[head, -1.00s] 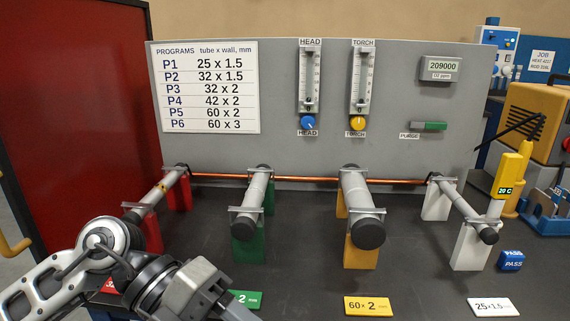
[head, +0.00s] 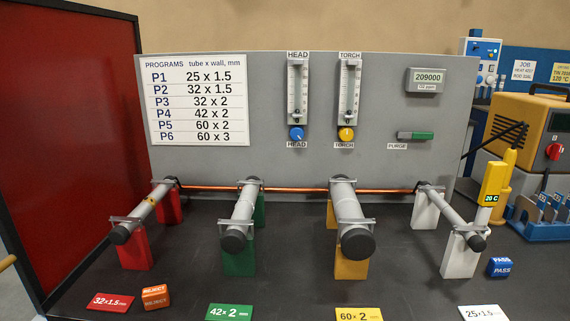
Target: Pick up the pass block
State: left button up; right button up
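The pass block (head: 500,267) is a small blue block with white "PASS" lettering. In the head view it sits on the dark bench at the right, beside the white tube stand and below the yellow 20 C device. Nothing touches it from above. Neither of my grippers shows in the current head view, so I cannot see their state.
Tubes rest on red (head: 136,257), green (head: 239,262), yellow (head: 351,269) and white (head: 459,257) stands. An orange reject block (head: 155,297) lies at the front left. Size cards line the front edge.

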aim_at(501, 266)
jog(key=z, duration=1.4)
